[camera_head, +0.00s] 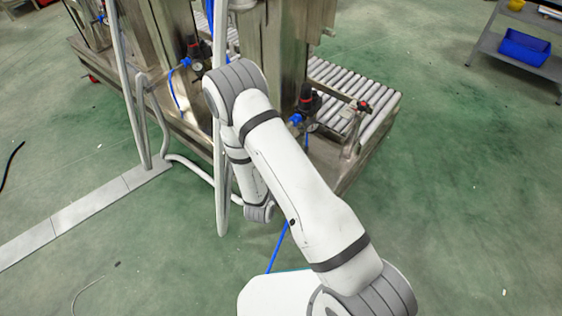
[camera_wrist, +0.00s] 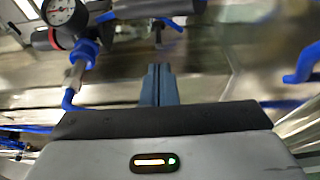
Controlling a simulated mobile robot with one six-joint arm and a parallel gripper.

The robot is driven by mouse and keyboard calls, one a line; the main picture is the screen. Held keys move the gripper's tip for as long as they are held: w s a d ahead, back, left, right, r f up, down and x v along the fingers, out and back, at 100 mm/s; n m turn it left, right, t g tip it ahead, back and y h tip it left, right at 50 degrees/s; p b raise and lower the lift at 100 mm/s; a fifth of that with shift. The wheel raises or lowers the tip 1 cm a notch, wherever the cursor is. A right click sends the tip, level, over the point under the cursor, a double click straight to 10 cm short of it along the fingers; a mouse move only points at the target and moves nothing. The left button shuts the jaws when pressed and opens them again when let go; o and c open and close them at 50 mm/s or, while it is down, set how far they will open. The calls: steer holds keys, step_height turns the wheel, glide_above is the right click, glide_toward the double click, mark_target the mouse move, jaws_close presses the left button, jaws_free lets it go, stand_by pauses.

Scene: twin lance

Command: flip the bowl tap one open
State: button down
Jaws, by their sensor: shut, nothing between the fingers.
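I cannot tell for certain which fitting is bowl tap one. In the head view my own arm hides the gripper.
A round pressure gauge (camera_wrist: 62,12) and a blue hose fitting (camera_wrist: 84,52) are at the upper left of the wrist view. Black regulators with blue hoses (camera_head: 308,100) sit on the steel machine. The roller conveyor (camera_head: 350,90) is behind my arm.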

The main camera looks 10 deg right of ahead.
steer(key=shift+b+x, duration=0.5)
steer(key=shift+x, duration=2)
steer(key=shift+a, duration=0.15)
